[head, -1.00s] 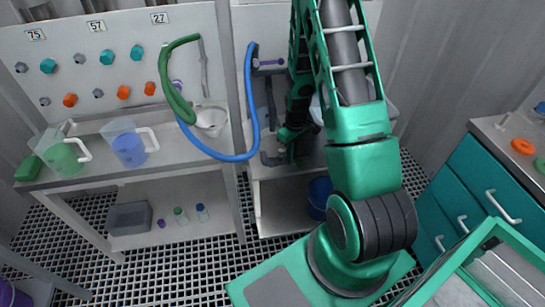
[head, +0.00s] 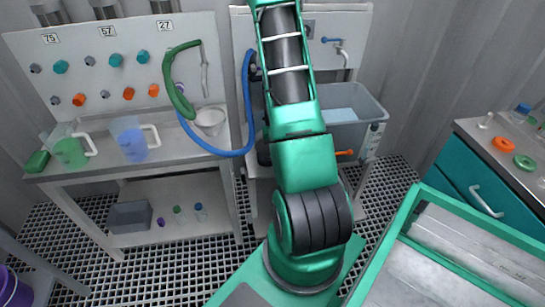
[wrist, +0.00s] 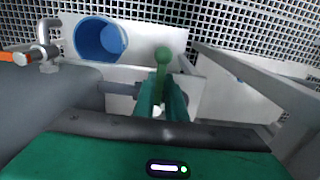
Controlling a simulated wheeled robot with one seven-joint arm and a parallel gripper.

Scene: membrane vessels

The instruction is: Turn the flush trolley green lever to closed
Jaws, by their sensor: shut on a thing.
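My gripper (wrist: 163,98) is shut on the lever, with the knob standing out past the fingertips. In the head view my own arm hides the gripper and the green lever. The unit behind my arm carries a grey tub (head: 362,133) with pale blue liquid. An orange lever (head: 344,153) sticks out at its lower front. It also shows at the left of the wrist view (wrist: 14,57).
A blue bucket (wrist: 98,40) stands beyond the lever on a white shelf. A blue hose (head: 247,110) hangs left of my arm. A bench with jugs (head: 132,140) is at left, a teal drawer cabinet (head: 455,180) at right. Grating floor shows between them.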

